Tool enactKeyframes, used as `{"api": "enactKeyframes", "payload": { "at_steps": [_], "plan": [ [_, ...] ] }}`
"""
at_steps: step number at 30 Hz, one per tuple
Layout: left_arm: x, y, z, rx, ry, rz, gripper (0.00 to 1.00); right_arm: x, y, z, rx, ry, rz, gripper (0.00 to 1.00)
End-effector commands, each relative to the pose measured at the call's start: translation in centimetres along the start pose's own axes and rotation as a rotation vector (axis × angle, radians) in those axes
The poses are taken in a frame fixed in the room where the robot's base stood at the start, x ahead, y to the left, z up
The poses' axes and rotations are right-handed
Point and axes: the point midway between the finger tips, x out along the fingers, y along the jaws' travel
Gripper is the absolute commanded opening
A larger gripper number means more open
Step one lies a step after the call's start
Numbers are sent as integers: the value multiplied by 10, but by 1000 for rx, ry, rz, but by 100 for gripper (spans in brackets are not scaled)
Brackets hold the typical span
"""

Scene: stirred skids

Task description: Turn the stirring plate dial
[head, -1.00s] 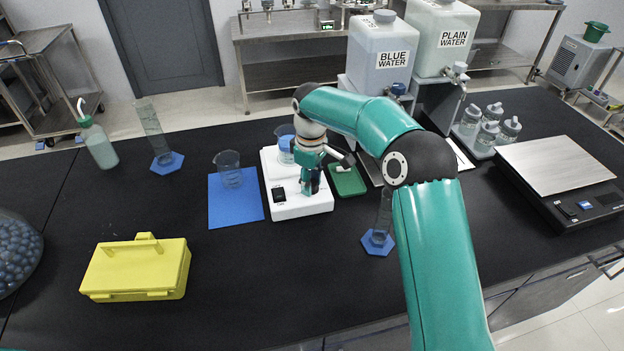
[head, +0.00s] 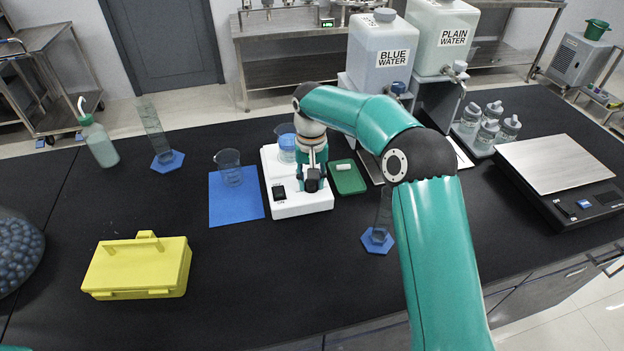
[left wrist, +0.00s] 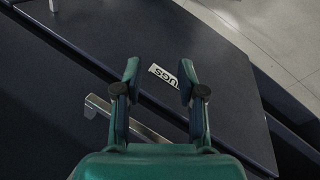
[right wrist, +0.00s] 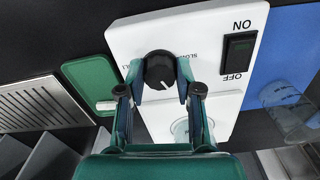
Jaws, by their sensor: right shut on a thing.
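The white stirring plate (head: 300,206) stands on the black bench, with a beaker of blue liquid (head: 287,150) on its far part. Its black round dial (right wrist: 159,70) sits between the fingertips of my right gripper (right wrist: 158,80), which is shut on it. In the head view the right gripper (head: 312,184) reaches down over the plate's near end and hides the dial. A black ON/OFF switch (right wrist: 238,54) is beside the dial; it also shows in the head view (head: 279,193). My left gripper (left wrist: 160,84) is open and empty, seen only in the left wrist view.
A blue mat (head: 235,205) with an empty beaker (head: 229,175) lies left of the plate. A green tray (head: 347,178) with a small white piece is close on its right. A cylinder on a blue hexagonal base (head: 378,241) stands nearby. A yellow case (head: 137,267) is front left.

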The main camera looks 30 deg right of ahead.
Motion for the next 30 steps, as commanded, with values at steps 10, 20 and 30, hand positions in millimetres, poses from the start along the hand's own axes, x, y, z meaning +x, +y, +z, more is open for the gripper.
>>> {"api": "enactKeyframes", "payload": {
  "at_steps": [10,20,30],
  "plan": [
    [2,-1,0,0,0,0,40,0,0,-1,276,3,-1,0],
    [2,-1,0,0,0,0,40,0,0,-1,403,3,-1,0],
    [2,-1,0,0,0,0,40,-1,0,-1,420,3,-1,0]
  ]
}}
